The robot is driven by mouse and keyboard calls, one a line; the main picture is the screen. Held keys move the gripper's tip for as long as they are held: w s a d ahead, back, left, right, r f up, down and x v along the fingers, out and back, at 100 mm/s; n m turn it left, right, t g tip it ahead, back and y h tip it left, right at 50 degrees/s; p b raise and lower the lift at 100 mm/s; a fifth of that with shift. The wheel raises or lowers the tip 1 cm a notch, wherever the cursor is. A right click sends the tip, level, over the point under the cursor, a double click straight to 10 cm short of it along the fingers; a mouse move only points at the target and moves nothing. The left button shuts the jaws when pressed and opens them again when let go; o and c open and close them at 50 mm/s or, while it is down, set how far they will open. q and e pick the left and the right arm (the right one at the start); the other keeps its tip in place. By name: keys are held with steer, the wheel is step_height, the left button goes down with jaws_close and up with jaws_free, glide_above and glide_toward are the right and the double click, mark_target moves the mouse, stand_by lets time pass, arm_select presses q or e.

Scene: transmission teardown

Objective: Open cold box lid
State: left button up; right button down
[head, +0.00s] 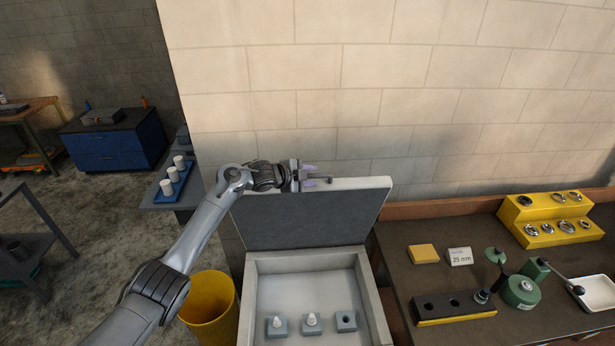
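The cold box (250,290) stands at the lower middle with its lid (310,220) raised, showing a dark grey inner face and a pale rim. Inside the box are small grey blocks (312,328), two with white pieces on them and one with a bare hole. My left gripper (312,176) is at the lid's top edge, near a small dark handle (322,180). Its two pale purple fingers look apart, one above and one below the handle's level; whether they touch it I cannot tell. My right gripper is not in view.
A yellow bin (210,300) stands left of the box. At right, a dark workbench (405,270) carries a yellow stepped rack (550,220), a green tool (522,291) and a white tray (598,292). A brick wall stands close behind the lid.

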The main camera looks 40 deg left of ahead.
arm_select(q)
steer(key=shift+s+f, duration=0.1)
steer(key=shift+f, duration=0.1)
steer(key=b+v, duration=0.2)
steer(key=v, duration=0.9)
steer(key=shift+r, duration=0.1)
